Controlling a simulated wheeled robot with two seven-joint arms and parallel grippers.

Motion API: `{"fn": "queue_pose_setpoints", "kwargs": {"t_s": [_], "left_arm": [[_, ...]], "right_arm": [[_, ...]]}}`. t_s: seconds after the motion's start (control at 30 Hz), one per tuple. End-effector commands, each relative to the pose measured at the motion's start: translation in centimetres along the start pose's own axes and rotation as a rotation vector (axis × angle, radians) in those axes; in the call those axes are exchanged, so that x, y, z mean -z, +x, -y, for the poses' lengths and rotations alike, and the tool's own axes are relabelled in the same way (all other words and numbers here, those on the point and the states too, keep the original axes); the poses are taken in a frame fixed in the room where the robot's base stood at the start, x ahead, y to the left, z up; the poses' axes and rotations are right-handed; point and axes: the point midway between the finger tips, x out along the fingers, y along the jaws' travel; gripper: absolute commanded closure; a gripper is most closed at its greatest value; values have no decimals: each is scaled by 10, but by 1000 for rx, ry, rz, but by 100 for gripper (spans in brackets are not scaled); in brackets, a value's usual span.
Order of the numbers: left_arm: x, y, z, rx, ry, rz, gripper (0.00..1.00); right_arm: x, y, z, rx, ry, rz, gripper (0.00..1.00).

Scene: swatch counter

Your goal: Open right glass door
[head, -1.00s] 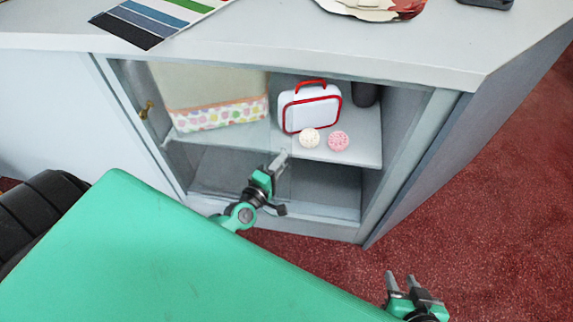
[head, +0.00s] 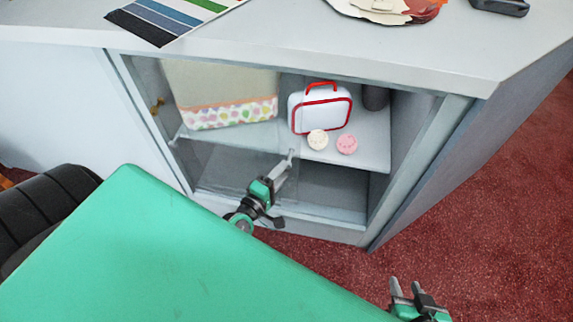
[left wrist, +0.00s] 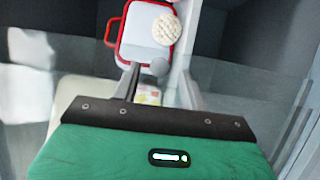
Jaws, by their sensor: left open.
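The cabinet front has clear glass, and the glass pane (head: 235,165) shows as a faint haze over the left and middle of the opening. The right part of the opening looks clear, but I cannot tell exactly where the right door's edge lies. My left gripper (head: 286,164) is open, its fingertips at the middle of the opening, close to the glass. In the left wrist view its fingers (left wrist: 158,82) stand apart with a small grey round piece between them; contact is unclear. My right gripper (head: 404,285) looks open and empty, low in front of the cabinet's right side.
Inside are a white case with red trim (head: 320,109), a cream ball (head: 317,139), a pink ball (head: 347,144), a dark cylinder (head: 375,97) and a dotted cloth item (head: 228,113). A brass knob (head: 157,105) is at left. The countertop (head: 290,45) overhangs above.

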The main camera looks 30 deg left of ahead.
Motion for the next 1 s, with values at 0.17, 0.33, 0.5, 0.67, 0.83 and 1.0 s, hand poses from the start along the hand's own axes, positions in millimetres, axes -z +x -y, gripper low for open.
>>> {"fn": "queue_pose_setpoints", "kwargs": {"t_s": [0.17, 0.33, 0.5, 0.67, 0.83, 1.0], "left_arm": [[0, -38, 1, 5, 2, 2, 57], [0, -69, 1, 5, 1, 2, 57], [0, -90, 1, 4, 0, 2, 57], [0, -98, 1, 2, 0, 2, 57], [0, -99, 0, 1, 0, 2, 57], [0, -99, 0, 1, 0, 2, 57]], "right_arm": [[-1, -1, -1, -3, 0, 12, 64], [1, -3, -2, -5, 0, 14, 64], [1, -4, -3, -8, 1, 18, 64], [0, -4, -3, -9, 3, 26, 64], [0, -3, -3, -10, 3, 27, 64], [0, -3, -4, -10, 3, 27, 64]]}}
